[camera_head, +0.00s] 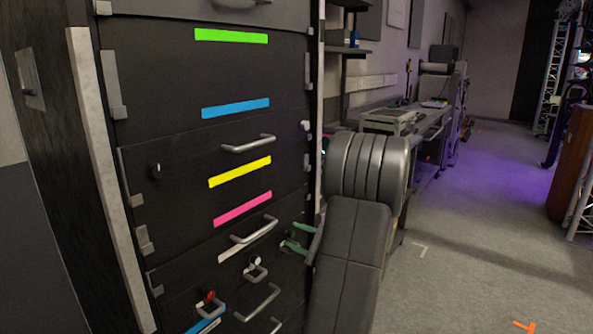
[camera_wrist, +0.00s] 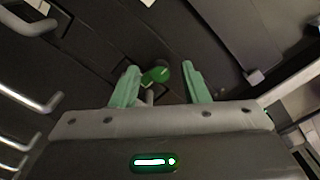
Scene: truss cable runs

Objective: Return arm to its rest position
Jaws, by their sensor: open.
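My gripper (camera_head: 296,238) is open at the right side of a dark cabinet front, with its two green fingertips pointing at the drawers. In the wrist view my gripper (camera_wrist: 160,85) has its fingers spread apart. A round green knob (camera_wrist: 161,74) shows between and just beyond the fingertips. It seems apart from both fingers, and the exact depth gap cannot be told. My arm covers the area right of the cabinet in the head view.
The dark cabinet (camera_head: 180,75) carries coloured strips and metal handles, such as the upper handle (camera_head: 248,144) and the handle beside my gripper (camera_head: 254,230). A red knob (camera_head: 209,296) sits lower. A workbench (camera_head: 395,117) stands behind my arm. Open grey floor (camera_head: 470,240) lies to the right.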

